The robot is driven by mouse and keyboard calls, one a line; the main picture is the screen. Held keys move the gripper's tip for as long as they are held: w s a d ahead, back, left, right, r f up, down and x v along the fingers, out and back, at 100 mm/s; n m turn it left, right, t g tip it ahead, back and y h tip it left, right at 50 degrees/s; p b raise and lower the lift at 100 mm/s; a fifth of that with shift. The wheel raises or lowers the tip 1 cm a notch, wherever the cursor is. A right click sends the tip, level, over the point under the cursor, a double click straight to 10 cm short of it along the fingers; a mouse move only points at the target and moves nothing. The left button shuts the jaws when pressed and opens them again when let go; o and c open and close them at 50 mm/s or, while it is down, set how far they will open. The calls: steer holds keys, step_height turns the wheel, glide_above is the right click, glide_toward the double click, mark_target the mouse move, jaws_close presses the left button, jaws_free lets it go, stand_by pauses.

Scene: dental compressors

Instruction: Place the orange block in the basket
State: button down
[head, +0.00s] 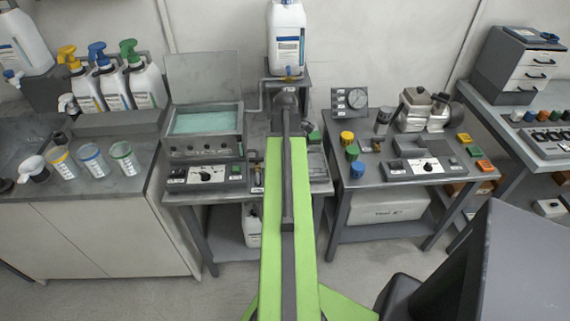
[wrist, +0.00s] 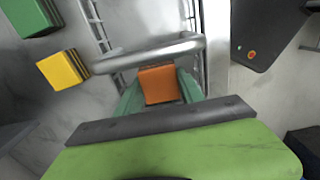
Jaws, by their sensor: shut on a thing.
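The orange block (wrist: 160,86) sits between the two teal fingers of my gripper (wrist: 159,90) in the wrist view, and they are shut on it. A bent grey metal bar (wrist: 150,54) crosses just beyond the block. Thin wire rails (wrist: 98,25) run beyond the bar and look like part of a wire basket; I cannot tell whether the block is inside it or above it. In the head view my green arm reaches to the middle bench and hides the block and the gripper fingers.
A yellow block (wrist: 63,69) and a green block (wrist: 30,16) lie left in the wrist view. In the head view, a white bottle (head: 287,38) stands behind my arm, a tray of teal liquid (head: 203,122) to the left, and a control panel (head: 423,167) on the right bench.

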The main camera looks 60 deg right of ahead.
steer(key=shift+f, duration=0.15)
steer(key=c, duration=0.7)
jaws_free()
step_height(320, 180, up, 12)
steer(key=p, duration=1.2)
steer(key=shift+r, duration=0.25)
